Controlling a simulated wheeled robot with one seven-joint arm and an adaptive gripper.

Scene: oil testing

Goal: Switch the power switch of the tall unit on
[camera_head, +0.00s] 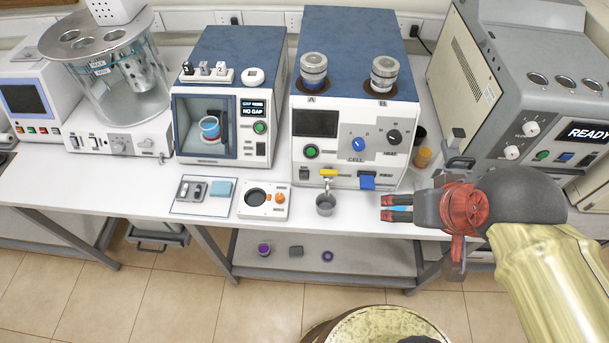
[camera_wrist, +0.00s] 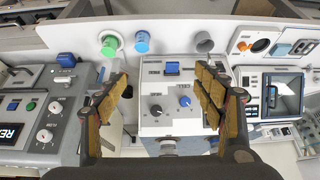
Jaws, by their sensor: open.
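The tall unit (camera_head: 302,129), white with a blue top and jars A and B, stands mid-bench. Its front has a dark display, a green button (camera_head: 311,151), blue and black knobs and a blue part (camera_head: 367,182) low on the right. A small dark switch (camera_head: 304,173) sits below the green button; its position is too small to read. My gripper (camera_head: 384,208) is open and empty, in front of the unit's lower right, fingers pointing left. In the wrist view, the open fingers (camera_wrist: 160,78) flank the unit's front (camera_wrist: 155,122); the right finger covers part of its switch side.
A grey metal cup (camera_head: 325,204) stands below the yellow-handled tap. A grey unit (camera_head: 490,105) reading READY stands right, close to my arm. A white holder (camera_head: 263,203) and a tray (camera_head: 203,208) lie left. Green (camera_wrist: 110,45) and blue (camera_wrist: 142,42) round items show in the wrist view.

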